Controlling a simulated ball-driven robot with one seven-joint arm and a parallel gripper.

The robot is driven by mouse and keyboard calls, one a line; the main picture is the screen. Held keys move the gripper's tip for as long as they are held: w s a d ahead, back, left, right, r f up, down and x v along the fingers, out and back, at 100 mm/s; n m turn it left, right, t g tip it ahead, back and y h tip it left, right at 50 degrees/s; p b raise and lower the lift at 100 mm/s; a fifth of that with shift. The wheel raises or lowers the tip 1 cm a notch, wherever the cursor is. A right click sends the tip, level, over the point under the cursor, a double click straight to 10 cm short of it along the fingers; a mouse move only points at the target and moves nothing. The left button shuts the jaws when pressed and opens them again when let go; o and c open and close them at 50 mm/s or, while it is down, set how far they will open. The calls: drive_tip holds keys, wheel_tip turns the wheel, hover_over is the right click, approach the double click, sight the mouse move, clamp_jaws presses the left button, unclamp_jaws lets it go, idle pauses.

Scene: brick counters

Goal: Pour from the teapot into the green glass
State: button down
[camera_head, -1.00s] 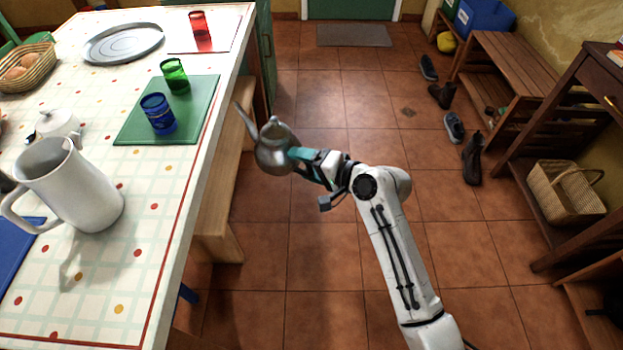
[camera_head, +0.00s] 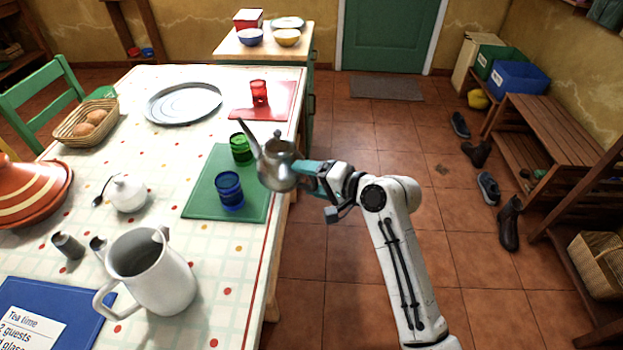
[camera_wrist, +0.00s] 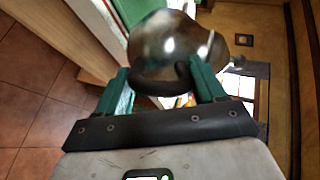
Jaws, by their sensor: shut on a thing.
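My gripper (camera_head: 304,173) is shut on the metal teapot (camera_head: 275,168) and holds it roughly upright at the table's right edge, its spout pointing up and left. The green glass (camera_head: 241,150) stands upright on the green mat (camera_head: 200,203), just left of the teapot; the spout partly overlaps it in the picture. I cannot tell the height of the spout above the glass. In the wrist view the teapot (camera_wrist: 172,42) sits beyond my gripper's fingers (camera_wrist: 162,88), its dark handle between them. The green glass is not clear there.
A blue glass (camera_head: 229,190) stands on the same mat, close in front of the green glass. A red glass (camera_head: 259,92) stands on a red mat farther back. A white pitcher (camera_head: 160,280) stands at the front.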

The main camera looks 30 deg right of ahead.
drive_tip(key=shift+s+d+r+g+h+p, duration=0.15)
drive_tip(key=shift+r+g+p, duration=0.55)
drive_tip(key=shift+p, duration=0.75)
drive_tip(key=shift+s+a+r+g+h+p, duration=0.15)
drive_tip(key=shift+r+g+p, duration=0.15)
drive_tip(key=shift+r+p, duration=0.9)
drive_tip(key=shift+d+f, duration=0.1)
drive_tip(key=shift+f, duration=0.4)
drive_tip(key=shift+r+p, duration=0.5)
drive_tip(key=shift+p, duration=1.05)
drive_tip(key=shift+w+r+g+h+p, duration=0.15)
drive_tip(key=shift+r+g+p, duration=0.35)
drive_tip(key=shift+p, duration=1.6)
drive_tip(key=shift+w+r+g+h+p, duration=0.1)
drive_tip(key=shift+r+g+h+p, duration=0.3)
drive_tip(key=shift+p, duration=1.7)
